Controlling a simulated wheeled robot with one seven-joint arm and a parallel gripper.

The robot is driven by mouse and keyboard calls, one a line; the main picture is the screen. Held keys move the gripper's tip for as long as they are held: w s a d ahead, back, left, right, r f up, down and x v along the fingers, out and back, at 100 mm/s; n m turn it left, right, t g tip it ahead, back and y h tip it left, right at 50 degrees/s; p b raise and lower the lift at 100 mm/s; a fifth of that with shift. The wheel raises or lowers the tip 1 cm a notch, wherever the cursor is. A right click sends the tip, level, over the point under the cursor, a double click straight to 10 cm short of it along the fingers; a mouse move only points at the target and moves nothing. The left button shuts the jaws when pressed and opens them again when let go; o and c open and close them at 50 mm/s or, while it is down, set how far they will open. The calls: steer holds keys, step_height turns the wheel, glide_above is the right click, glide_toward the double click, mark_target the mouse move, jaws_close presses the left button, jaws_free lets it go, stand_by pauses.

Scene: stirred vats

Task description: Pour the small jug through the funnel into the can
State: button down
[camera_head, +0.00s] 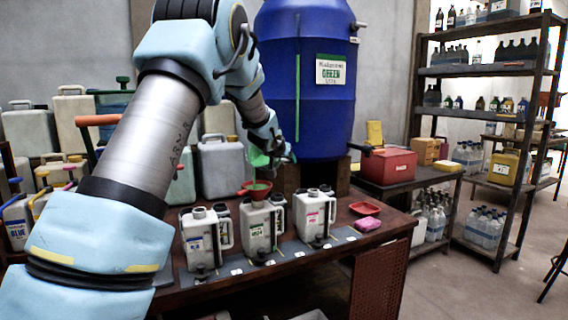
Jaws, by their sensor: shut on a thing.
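My gripper (278,152) is shut on the small jug (258,158), which looks green and is held tilted above the red funnel (254,190). A thin green streak runs between the jug and the funnel. The funnel sits in the top of the middle can (257,229), a pale can with a green label, on the wooden bench. The jug's handle and the fingertips are partly hidden by my gripper and are small in the picture.
Similar cans stand either side: one with a blue label (198,238) and one with a pink label (312,215). A large blue vat (305,90) stands behind. A red dish (365,208) and pink sponge (368,224) lie on the bench's right end.

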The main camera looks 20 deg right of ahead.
steer(key=shift+s+a+f+t+h+b, duration=0.25)
steer(key=shift+t+h+b, duration=0.45)
steer(key=shift+b, duration=3.95)
steer(key=shift+s+a+f+t+h+b, duration=0.25)
steer(key=shift+t+h+b, duration=0.4)
steer(key=shift+b, duration=3.95)
steer(key=shift+s+a+r+t+h+b, duration=0.15)
steer(key=shift+t+b, duration=0.3)
steer(key=shift+b, duration=1.35)
steer(key=shift+s+d+r+t+h+b, duration=0.15)
steer(key=shift+t+b, duration=0.3)
steer(key=shift+b, duration=1.3)
steer(key=shift+s+a+r+t+h+b, duration=0.2)
steer(key=shift+t+b, duration=0.25)
steer(key=shift+b, duration=1.35)
